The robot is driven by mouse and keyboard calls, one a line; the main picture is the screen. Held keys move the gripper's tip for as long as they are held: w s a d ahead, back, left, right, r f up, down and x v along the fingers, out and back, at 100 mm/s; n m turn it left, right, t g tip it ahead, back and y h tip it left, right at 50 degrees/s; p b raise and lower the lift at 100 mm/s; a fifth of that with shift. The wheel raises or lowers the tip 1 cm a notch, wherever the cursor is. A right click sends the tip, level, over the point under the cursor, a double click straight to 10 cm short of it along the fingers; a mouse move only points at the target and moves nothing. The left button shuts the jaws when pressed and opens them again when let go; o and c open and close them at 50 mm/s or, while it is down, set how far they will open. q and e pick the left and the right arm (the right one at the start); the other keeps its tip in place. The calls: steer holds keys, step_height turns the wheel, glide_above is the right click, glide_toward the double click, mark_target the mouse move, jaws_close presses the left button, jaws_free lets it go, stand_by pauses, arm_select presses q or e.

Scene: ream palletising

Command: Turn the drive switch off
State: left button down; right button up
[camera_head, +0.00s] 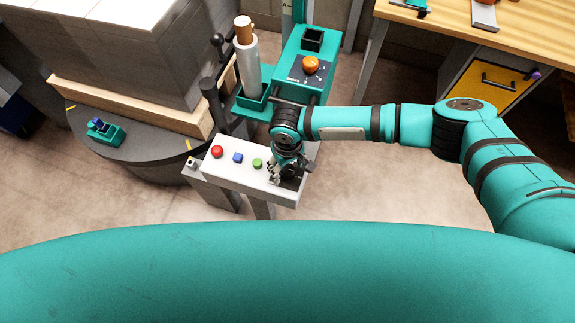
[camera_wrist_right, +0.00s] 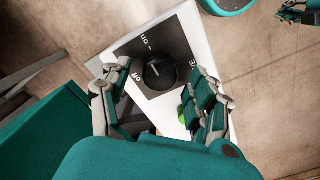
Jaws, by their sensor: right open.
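The drive switch is a round black knob (camera_wrist_right: 160,72) on a dark plate (camera_wrist_right: 148,50) lettered "on" and "off" in the right wrist view. A pale mark shows on the knob; I cannot tell for sure which word it points to. My right gripper (camera_wrist_right: 152,80) is open, with one finger on each side of the knob and a gap visible on both sides. In the head view the right gripper (camera_head: 289,172) is over the right end of the white control panel (camera_head: 230,178) and hides most of the switch.
A red button (camera_head: 217,151), a blue button (camera_head: 238,158) and a green button (camera_head: 257,163) sit left of the gripper on the panel. A teal machine (camera_head: 308,50) with an orange knob stands behind. A wrapped pallet stack (camera_head: 130,50) stands left. Floor right of the panel is clear.

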steer(key=shift+f, duration=0.3)
steer(key=c, duration=1.1)
steer(key=shift+c, duration=0.2)
